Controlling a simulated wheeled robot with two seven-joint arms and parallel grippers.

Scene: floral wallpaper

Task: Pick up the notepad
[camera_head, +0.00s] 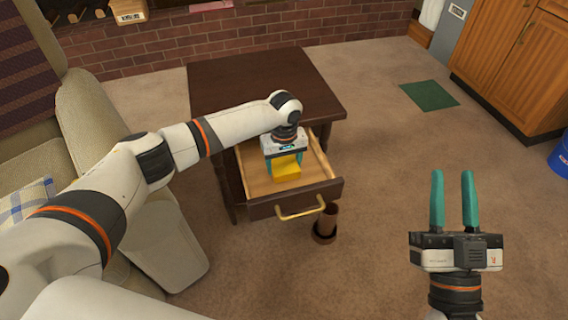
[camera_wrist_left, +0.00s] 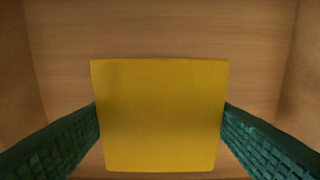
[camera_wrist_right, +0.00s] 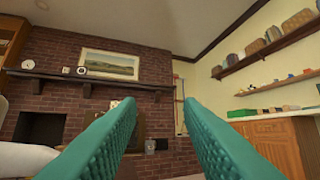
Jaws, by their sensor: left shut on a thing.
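The yellow notepad (camera_head: 286,170) is at the open wooden drawer of the dark side table in the head view. In the left wrist view the notepad (camera_wrist_left: 160,115) fills the middle, a flat yellow square over the drawer's wooden bottom. My left gripper (camera_head: 285,160) points down into the drawer, its green fingers on both sides of the notepad and shut on it. Whether the notepad touches the drawer bottom I cannot tell. My right gripper (camera_head: 453,195) is open and empty, above the carpet at the right, with its fingers apart in the right wrist view (camera_wrist_right: 160,125).
The drawer (camera_head: 325,187) is pulled out from the dark table (camera_head: 255,80), its walls around my left gripper. A beige sofa (camera_head: 100,100) stands at the left. A brown cylinder (camera_head: 326,224) stands below the drawer front. The carpet at the right is mostly clear.

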